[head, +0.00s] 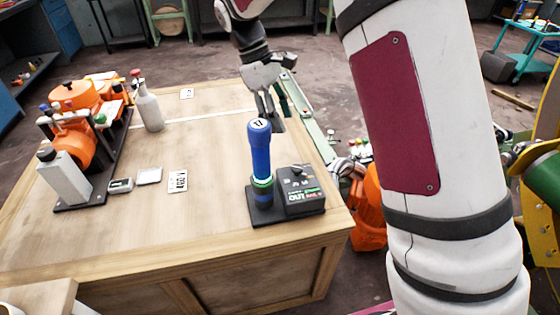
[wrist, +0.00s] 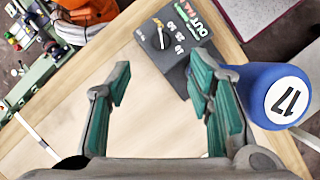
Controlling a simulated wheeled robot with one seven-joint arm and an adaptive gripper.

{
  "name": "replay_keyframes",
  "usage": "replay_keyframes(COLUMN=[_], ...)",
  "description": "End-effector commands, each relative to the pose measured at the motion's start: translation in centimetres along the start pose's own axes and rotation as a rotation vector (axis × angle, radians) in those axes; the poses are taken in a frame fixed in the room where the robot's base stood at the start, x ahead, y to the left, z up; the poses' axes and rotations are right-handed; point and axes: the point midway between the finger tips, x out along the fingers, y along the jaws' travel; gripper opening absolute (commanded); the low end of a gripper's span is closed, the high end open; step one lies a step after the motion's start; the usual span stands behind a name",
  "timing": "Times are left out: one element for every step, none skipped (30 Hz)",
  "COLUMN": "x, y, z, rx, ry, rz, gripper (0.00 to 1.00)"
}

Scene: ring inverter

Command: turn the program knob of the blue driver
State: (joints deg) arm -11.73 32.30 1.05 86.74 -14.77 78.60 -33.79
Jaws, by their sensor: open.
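The blue driver (head: 260,155) stands upright on a black base at the table's front right corner, with a white "17" disc on its top. Its blue top also shows at the right of the wrist view (wrist: 270,95). Beside it on the same base is a dark box with the program knob (wrist: 159,36), a small dark dial with a pale pointer and numbers around it. In the head view the knob (head: 296,170) is small. My gripper (head: 266,105) is behind the driver. In the wrist view my open gripper (wrist: 160,72) has nothing between its fingers; the knob lies beyond the fingertips.
On the wooden table (head: 215,215), an orange machine (head: 75,145) on a black plate stands left, with a grey bottle (head: 149,108) near it. A label card (head: 177,181) and small flat items lie mid-table. A green rail (head: 308,120) runs along the right edge.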

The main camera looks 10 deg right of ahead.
Motion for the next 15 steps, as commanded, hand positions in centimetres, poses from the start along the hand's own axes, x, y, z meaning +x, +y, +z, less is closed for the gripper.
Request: replay_keyframes(x=[0.3,0.4,0.5,0.6,0.8,1.0,1.3,1.7,2.2,2.7,3.2,4.0,4.6,5.2,6.0], y=[0.1,0.2,0.2,0.2,0.2,0.2,0.2,0.2,0.2,0.2,0.1,0.1,0.1,0.1,0.1], z=[-0.3,-0.3,-0.4,-0.5,-0.5,-0.5,-0.5,-0.4,-0.4,-0.4,-0.4,-0.4,-0.4,-0.4,-0.4], rx=[-0.005,-0.007,-0.010,-0.011,-0.012,-0.012,-0.012,-0.011,-0.011,-0.011,-0.011,-0.011,-0.011,-0.011,-0.011], ry=[-0.005,-0.006,-0.008,-0.009,-0.010,-0.010,-0.011,-0.011,-0.011,-0.012,-0.012,-0.012,-0.012,-0.013,-0.012], rz=[-0.001,-0.001,-0.002,-0.002,-0.002,-0.003,-0.003,-0.003,-0.004,-0.004,-0.004,-0.005,-0.005,-0.005,-0.005], gripper=[0.47,0.47,0.47,0.47,0.47,0.47,0.47,0.47,0.47,0.47,0.47,0.47,0.47,0.47,0.47])
